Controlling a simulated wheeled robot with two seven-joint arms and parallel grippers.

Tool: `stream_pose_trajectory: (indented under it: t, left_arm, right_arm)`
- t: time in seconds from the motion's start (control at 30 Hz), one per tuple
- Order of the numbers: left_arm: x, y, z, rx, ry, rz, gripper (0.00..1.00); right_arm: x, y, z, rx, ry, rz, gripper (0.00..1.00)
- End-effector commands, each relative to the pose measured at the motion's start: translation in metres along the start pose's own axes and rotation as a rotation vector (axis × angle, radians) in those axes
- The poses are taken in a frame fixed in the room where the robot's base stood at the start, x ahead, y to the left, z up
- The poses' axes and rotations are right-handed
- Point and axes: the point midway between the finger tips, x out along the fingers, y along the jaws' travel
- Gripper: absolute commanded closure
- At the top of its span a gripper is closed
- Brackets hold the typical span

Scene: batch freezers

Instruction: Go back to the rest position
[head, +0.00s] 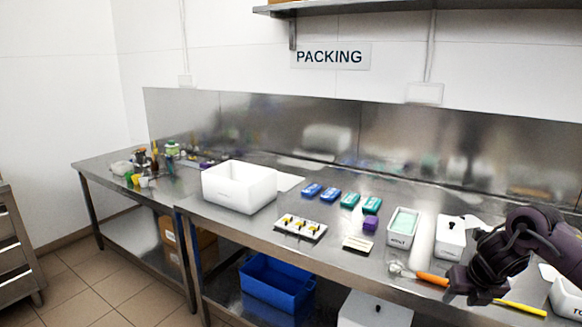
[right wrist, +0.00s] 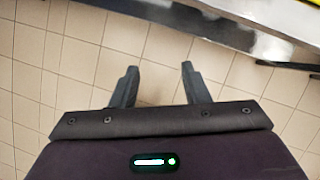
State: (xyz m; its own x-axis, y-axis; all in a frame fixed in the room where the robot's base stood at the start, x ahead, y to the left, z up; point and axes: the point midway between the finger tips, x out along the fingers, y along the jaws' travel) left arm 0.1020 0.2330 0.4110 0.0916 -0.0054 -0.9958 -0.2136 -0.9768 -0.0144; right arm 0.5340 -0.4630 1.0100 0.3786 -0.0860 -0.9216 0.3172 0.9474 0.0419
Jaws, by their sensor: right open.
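My right gripper (head: 464,291) shows at the right of the head view, in front of the steel packing table (head: 340,262) near its front edge. In the right wrist view its two fingers (right wrist: 160,84) stand apart with nothing between them, above the tiled floor (right wrist: 90,45). The table's edge (right wrist: 240,35) crosses the top right of that view. My left gripper is not in view.
On the table are a white box (head: 238,187), blue packs (head: 312,190), teal packs (head: 350,200), a purple block (head: 370,223) and a white tray (head: 403,227). An orange-handled tool (head: 432,279) and a yellow stick (head: 520,307) lie near my right gripper. A blue crate (head: 275,283) is below.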

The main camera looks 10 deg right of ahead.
Motion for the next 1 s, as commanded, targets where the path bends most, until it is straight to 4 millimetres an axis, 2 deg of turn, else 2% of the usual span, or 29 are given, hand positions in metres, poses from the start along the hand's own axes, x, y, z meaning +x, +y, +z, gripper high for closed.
stream_pose_trajectory:
  t: [0.27,0.37,0.57,0.67,0.7,0.77,0.8,0.87,0.9,0.97,1.0]
  left_arm:
    - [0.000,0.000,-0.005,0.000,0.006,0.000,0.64]
    - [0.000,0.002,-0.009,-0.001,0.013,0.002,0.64]
    - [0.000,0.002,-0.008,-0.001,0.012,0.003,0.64]
    - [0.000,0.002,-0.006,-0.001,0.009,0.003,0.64]
    - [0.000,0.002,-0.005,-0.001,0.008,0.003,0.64]
    - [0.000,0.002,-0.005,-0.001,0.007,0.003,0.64]
    - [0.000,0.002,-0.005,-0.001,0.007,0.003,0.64]
    - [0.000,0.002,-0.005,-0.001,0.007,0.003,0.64]
    - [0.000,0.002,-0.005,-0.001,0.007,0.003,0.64]
    - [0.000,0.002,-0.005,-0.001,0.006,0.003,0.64]
    - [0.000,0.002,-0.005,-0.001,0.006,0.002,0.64]
  right_arm:
    - [0.046,0.034,-0.005,0.157,0.020,0.095,0.58]
    - [0.069,0.050,-0.010,0.246,0.035,0.141,0.58]
    - [0.136,0.088,-0.035,0.518,0.090,0.243,0.58]
    - [0.184,0.108,-0.064,0.731,0.141,0.290,0.58]
    - [0.207,0.115,-0.081,0.838,0.167,0.303,0.58]
    - [0.241,0.124,-0.111,1.011,0.204,0.315,0.58]
    - [0.263,0.127,-0.133,1.127,0.226,0.312,0.58]
    - [0.292,0.128,-0.168,1.291,0.254,0.299,0.58]
    - [0.310,0.128,-0.193,1.396,0.268,0.283,0.58]
    - [0.333,0.125,-0.233,1.545,0.286,0.251,0.58]
    - [0.346,0.123,-0.260,1.640,0.294,0.224,0.58]
